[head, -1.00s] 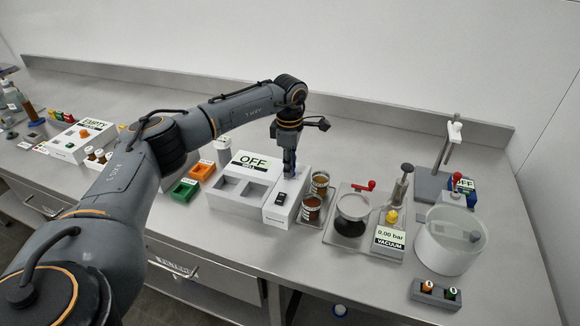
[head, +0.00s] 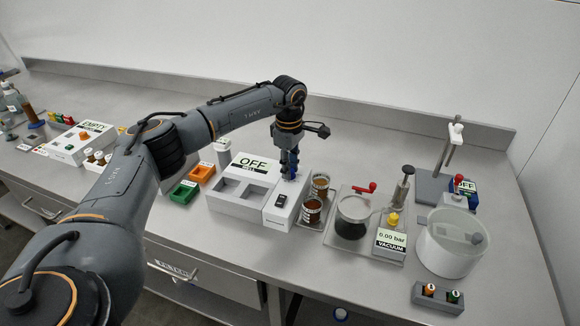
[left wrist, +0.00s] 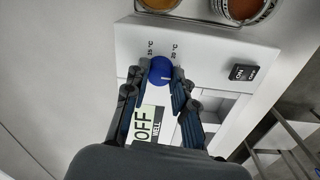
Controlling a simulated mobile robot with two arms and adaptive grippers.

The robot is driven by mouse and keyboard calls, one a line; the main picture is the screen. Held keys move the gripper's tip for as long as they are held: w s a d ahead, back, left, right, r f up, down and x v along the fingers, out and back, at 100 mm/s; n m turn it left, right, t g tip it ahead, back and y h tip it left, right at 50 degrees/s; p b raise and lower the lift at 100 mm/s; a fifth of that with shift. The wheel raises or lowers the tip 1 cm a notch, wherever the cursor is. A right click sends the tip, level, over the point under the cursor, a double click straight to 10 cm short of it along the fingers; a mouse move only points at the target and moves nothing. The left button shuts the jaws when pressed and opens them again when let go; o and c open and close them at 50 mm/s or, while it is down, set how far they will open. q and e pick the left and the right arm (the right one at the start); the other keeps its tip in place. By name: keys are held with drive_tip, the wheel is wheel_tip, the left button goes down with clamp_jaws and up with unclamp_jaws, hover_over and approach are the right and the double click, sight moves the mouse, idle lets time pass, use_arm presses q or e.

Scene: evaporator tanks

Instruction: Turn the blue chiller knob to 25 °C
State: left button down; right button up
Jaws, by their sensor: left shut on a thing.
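The blue chiller knob (left wrist: 160,70) sits on the top face of a white unit, between two temperature labels that read sideways in the left wrist view. A short white mark on the knob points to the right in that view. My left gripper (left wrist: 161,72) is shut on the knob, one finger on each side. In the head view my left gripper (head: 289,172) points down onto the white chiller unit (head: 280,211), and its fingers mostly hide the knob. My right gripper is not in view.
The white well block (head: 232,207) with an OFF display adjoins the chiller on the left. Brown-filled jars (head: 312,210) stand close on its right. A round vessel (head: 352,222) and a vacuum readout (head: 391,240) stand further right.

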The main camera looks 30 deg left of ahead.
use_arm(q)
drive_tip(key=shift+r, duration=0.1)
drive_tip(key=c, duration=1.1)
unclamp_jaws()
wheel_tip(320, 180, up, 12)
drive_tip(key=shift+s+f, duration=0.1)
drive_tip(key=shift+s, duration=0.05)
